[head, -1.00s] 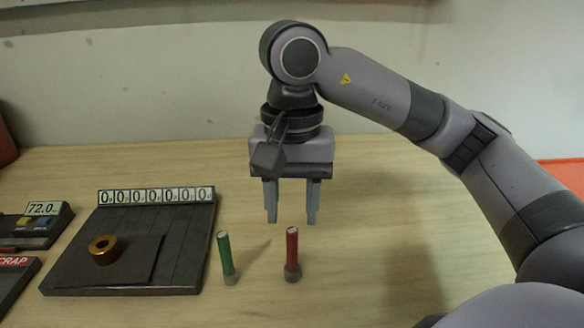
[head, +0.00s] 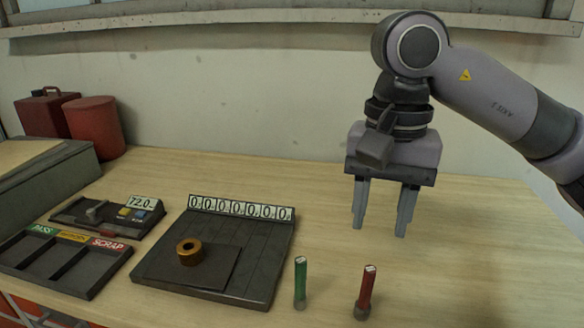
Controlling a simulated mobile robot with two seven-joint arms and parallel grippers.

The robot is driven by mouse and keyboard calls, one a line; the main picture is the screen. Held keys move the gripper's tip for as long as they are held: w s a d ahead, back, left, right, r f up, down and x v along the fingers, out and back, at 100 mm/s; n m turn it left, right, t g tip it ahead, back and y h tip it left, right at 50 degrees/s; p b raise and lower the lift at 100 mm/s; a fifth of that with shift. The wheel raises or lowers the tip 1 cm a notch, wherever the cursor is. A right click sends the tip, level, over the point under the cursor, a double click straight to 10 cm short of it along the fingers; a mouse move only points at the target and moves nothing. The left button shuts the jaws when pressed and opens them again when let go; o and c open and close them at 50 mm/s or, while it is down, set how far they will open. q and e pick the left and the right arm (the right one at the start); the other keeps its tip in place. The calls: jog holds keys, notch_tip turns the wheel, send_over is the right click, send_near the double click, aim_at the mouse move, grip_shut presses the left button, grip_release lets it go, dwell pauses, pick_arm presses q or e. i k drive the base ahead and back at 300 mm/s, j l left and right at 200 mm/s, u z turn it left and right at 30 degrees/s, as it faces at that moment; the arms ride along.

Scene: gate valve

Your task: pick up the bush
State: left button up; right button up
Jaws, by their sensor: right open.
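The bush is a short brass-coloured ring (head: 190,251) with a dark hole, resting on the dark pad of the black plate (head: 261,274) left of centre. My right gripper (head: 380,230) is open and empty, pointing down above the table. It is well to the right of the bush and higher than it. My left gripper is not in view.
A green-handled gauge (head: 300,279) and a red one (head: 367,289) stand upright right of the plate. A number strip (head: 240,208) edges the plate's back. A three-bay tray (head: 64,262) and a measuring device (head: 110,214) lie left. Red containers (head: 95,125) stand at back left.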

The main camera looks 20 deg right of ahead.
aim_at(190, 253)
jog(key=k, duration=1)
